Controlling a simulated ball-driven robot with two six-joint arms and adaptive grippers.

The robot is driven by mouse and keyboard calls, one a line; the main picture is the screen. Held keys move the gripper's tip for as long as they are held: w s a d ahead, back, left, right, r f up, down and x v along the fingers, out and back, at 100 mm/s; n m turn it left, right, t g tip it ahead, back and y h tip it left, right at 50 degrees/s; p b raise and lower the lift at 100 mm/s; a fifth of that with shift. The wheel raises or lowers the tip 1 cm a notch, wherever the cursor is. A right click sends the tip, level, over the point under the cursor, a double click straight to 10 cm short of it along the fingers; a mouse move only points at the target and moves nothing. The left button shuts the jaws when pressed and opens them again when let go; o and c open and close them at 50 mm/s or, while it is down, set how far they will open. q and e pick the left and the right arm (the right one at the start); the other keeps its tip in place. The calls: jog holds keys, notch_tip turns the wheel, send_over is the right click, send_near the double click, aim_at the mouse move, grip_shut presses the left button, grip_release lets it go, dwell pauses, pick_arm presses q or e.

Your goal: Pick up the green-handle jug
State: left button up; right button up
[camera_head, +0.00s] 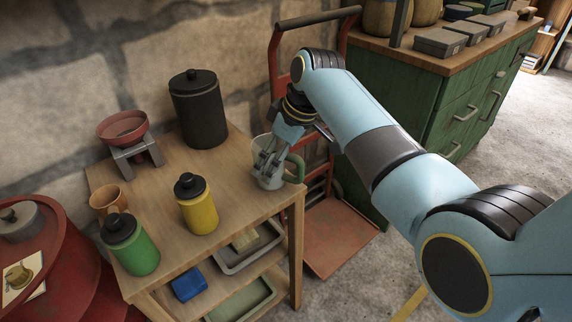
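The green-handle jug (296,172) is a pale, see-through jug standing at the right front corner of the wooden shelf table. Its green handle faces right. My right gripper (266,166) reaches down to the jug from above and behind, with its fingers overlapping the jug's body. I cannot tell whether the fingers are inside, around or only in front of the jug wall, or whether they grip it. The gripper hides part of the jug's rim and body. My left gripper is not in view.
On the wooden table (240,207) stand a yellow bottle (199,212), a green bottle (134,252), a small brown cup (108,200), a black canister (199,115) and a red-bowled scale (123,127). A red hand truck (340,235) and green cabinet (440,110) stand to the right.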

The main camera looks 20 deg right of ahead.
jog(key=c, duration=1.2)
